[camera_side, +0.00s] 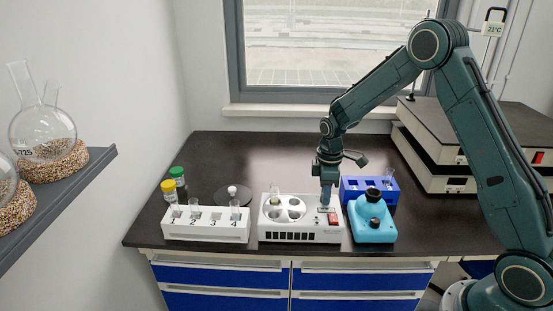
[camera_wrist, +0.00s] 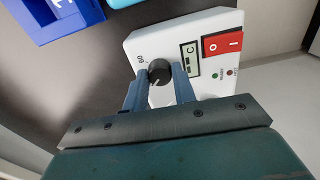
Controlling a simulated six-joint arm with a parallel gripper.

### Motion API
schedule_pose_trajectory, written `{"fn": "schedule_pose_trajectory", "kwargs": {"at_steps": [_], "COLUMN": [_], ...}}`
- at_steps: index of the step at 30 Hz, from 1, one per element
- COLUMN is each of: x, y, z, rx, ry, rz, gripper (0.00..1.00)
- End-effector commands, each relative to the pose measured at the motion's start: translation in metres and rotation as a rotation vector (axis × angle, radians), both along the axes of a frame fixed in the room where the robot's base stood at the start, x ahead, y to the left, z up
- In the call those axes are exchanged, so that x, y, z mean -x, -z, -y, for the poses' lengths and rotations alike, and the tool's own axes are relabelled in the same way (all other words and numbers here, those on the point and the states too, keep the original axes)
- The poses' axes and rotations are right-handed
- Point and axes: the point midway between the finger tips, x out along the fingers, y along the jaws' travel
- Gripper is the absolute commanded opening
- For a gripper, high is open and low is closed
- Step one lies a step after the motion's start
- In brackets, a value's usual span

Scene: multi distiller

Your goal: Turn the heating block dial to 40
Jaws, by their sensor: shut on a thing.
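The white heating block (camera_side: 300,234) stands on the dark bench in the side view, with round wells at its left and a red switch at its right. In the wrist view its panel (camera_wrist: 205,25) shows a black dial (camera_wrist: 159,72), a small display (camera_wrist: 190,60) and a red rocker switch (camera_wrist: 222,43). A mark like 60 shows beside the dial; the display digits are too small to read. My gripper (camera_wrist: 160,84) is shut on the dial, with a blue finger on each side of it. In the side view my gripper (camera_side: 327,200) points down at the block's right part and hides the dial.
A numbered white rack (camera_side: 205,228), capped bottles (camera_side: 170,190) and a dark round plate (camera_side: 226,197) are at left. The bench behind is clear.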

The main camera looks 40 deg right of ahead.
Motion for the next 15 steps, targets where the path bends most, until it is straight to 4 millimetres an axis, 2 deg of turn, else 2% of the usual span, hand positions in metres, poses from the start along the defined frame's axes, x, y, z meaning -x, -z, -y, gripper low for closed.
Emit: {"fn": "schedule_pose_trajectory", "kwargs": {"at_steps": [8,15], "x": [0.0001,0.0], "y": [-0.0004,-0.0005], "z": [-0.0002,-0.0001], "rx": [0.0,0.0], "ry": [0.139,0.332], "rz": [0.0,0.0], "gripper": [0.04,0.04]}}
